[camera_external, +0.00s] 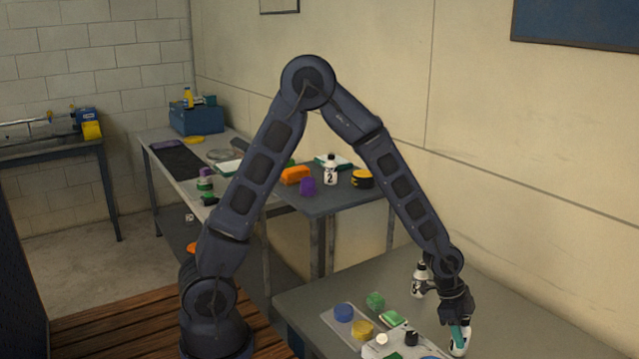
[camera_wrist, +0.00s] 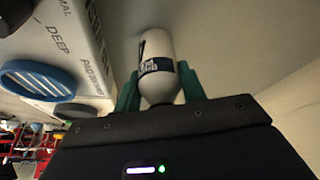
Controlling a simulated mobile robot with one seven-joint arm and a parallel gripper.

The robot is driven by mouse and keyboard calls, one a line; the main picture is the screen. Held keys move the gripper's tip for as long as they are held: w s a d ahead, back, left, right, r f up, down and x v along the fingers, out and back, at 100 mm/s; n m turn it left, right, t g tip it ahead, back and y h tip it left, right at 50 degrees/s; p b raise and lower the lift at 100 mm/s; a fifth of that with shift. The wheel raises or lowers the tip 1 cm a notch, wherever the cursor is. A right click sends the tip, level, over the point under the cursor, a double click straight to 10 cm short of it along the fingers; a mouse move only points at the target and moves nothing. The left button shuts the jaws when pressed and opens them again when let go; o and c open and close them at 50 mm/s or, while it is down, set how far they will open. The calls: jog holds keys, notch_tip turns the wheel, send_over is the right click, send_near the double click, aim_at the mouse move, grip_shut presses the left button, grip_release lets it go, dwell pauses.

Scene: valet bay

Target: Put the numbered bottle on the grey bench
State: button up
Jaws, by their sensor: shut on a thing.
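My gripper (camera_external: 458,328) is low over the near grey-topped bench (camera_external: 510,290), at its right front. Its green fingers (camera_wrist: 160,92) are shut on a white bottle (camera_external: 460,342), one on each side. In the wrist view this white bottle (camera_wrist: 160,55) has a dark band with lettering I cannot read. Whether it touches the bench is unclear. A second white bottle (camera_external: 419,279) with a dark cap and dark marking stands just behind my gripper. A third white bottle (camera_external: 330,174), with a black cap and a "2", stands on the far dark grey bench (camera_external: 338,203).
A white panel (camera_external: 402,346) with knobs lies left of my gripper; its blue ring (camera_wrist: 38,80) shows in the wrist view. Blue, yellow and green pieces (camera_external: 362,329) lie beside it. The far bench holds orange, purple and yellow items (camera_external: 362,178). The near bench's right side is bare.

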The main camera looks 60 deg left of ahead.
jog(key=o, duration=1.1)
jog(key=shift+c, duration=0.2)
jog(key=s+a+r+n+t+y, duration=0.1)
jog(key=s+a+r+n, duration=0.1)
jog(key=a+r, duration=0.65)
jog(key=s+a+r+n+y, duration=0.1)
jog(key=s+a+r, duration=0.2)
jog(key=a+r, duration=0.5)
jog(key=s+a+r+n+y, duration=0.1)
jog(key=s+a+r+n, duration=0.2)
jog(key=s+a+r, duration=0.2)
jog(key=s+a+r+n+t+y, duration=0.1)
jog(key=s+a+r+n, duration=0.3)
jog(key=s+a, duration=0.3)
jog(key=a+r, duration=0.1)
jog(key=a, duration=0.3)
jog(key=shift+s+a, duration=0.25)
jog(key=s+a+n, duration=0.1)
jog(key=s+a, duration=0.1)
jog(key=s+a+n, duration=0.1)
jog(key=s+a, duration=0.1)
jog(key=s, duration=0.1)
jog(key=s+a+r+n, duration=0.1)
jog(key=s, duration=0.1)
jog(key=shift+s+a+t, duration=0.35)
jog(key=shift+a+t, duration=0.05)
jog(key=shift+c, duration=0.2)
jog(key=shift+s+a, duration=0.15)
jog(key=shift+s, duration=0.05)
jog(key=shift+c, duration=1.3)
